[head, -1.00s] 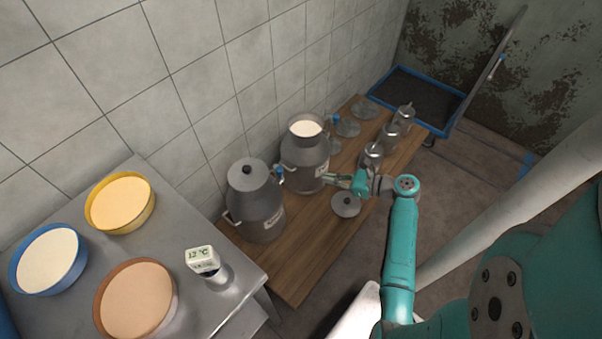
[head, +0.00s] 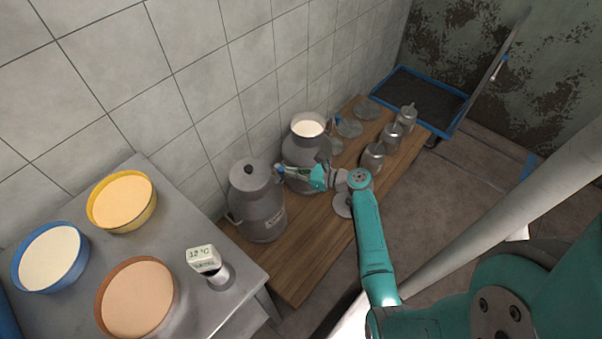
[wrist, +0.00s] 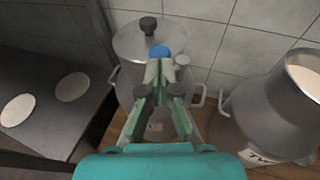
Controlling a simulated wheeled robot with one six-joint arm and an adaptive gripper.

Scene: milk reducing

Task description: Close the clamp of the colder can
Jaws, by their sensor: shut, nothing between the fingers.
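A grey metal can (head: 258,215) with a lid and dark knob stands at the left end of the wooden bench. Its clamp (head: 279,168) with a blue tip sits on its right side; the blue tip shows in the wrist view (wrist: 160,52). A second grey can (head: 300,176) stands open beside it, full of white milk. My gripper (head: 286,171) is shut and empty, its fingertips right by the clamp's blue tip. In the wrist view the fingertips (wrist: 161,72) overlap the clamp, so I cannot tell whether they touch it.
A loose lid (head: 342,205) lies on the bench (head: 290,278), partly behind my arm. Several small metal cans stand farther right. A steel table (head: 75,298) at left holds three bowls and a thermometer display (head: 203,258) that seems to read 12 °C.

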